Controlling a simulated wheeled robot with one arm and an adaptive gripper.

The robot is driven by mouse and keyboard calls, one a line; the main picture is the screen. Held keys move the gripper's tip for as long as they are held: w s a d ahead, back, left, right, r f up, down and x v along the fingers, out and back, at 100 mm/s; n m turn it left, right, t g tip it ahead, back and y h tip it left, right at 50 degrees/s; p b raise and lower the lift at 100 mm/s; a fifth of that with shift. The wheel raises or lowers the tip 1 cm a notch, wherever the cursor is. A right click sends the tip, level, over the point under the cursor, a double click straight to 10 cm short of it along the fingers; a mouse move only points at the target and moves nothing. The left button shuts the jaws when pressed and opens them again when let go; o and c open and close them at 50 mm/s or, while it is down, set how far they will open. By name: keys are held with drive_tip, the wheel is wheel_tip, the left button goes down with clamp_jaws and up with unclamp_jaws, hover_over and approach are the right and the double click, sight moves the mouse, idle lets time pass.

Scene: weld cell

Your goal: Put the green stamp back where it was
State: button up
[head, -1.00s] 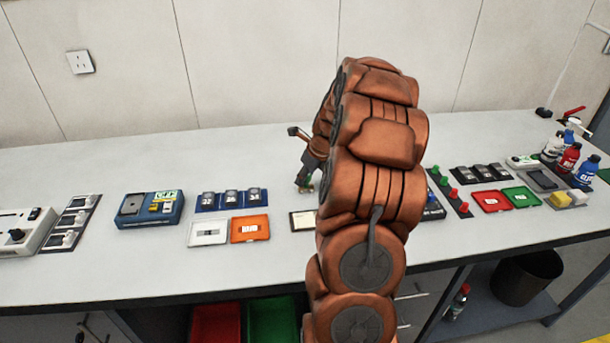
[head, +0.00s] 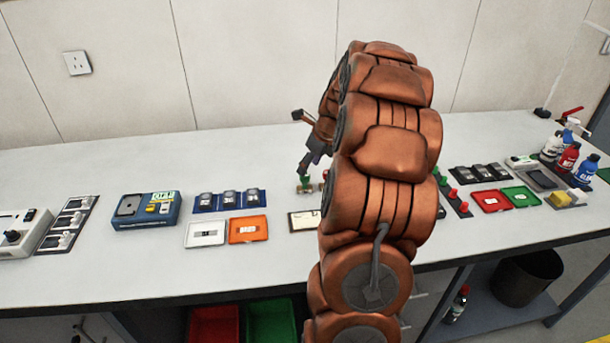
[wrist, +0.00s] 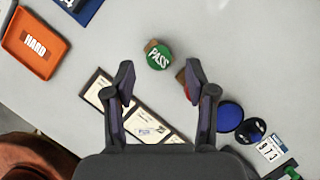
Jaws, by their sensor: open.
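The green stamp (wrist: 159,58), with a round top marked PASS, stands on the bench in the wrist view with a brown piece showing at its edge. In the head view the green stamp (head: 305,181) shows just below my gripper (head: 305,169). My gripper (wrist: 159,82) is open and nothing is between its fingertips. The stamp lies beyond the fingertips, roughly between their lines, apart from both. A second brown piece with a red part (wrist: 186,90) is beside the right finger, partly hidden by it.
A framed card strip (wrist: 95,91) lies by the left finger. An orange tray (head: 248,241) and a white tray (head: 206,245) are to the left. Bare bench lies behind the stamp. My arm hides part of the bench.

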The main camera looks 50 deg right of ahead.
drive_tip(key=v, duration=0.6)
drive_tip(key=s+a+n+g+y, duration=0.1)
drive_tip(key=s+a+n+g, duration=0.15)
drive_tip(key=a+n, duration=0.8)
drive_tip(key=s+a+n+g, duration=0.1)
drive_tip(key=s+a+n, duration=0.3)
drive_tip(key=a, duration=1.1)
drive_tip(key=s+a+f+n+g, duration=0.1)
drive_tip(key=s+a+f+n, duration=0.1)
drive_tip(key=s+a+n, duration=0.4)
drive_tip(key=s+a+f+n+g+h, duration=0.1)
drive_tip(key=s+a+n, duration=0.5)
drive_tip(key=s+n, duration=0.7)
drive_tip(key=shift+s+a+f+n+g+b, duration=0.25)
drive_tip(key=shift+f+n+g+b, duration=0.15)
drive_tip(key=shift+f, duration=0.5)
drive_tip(key=shift+r+p, duration=0.9)
drive_tip(key=shift+p, duration=0.05)
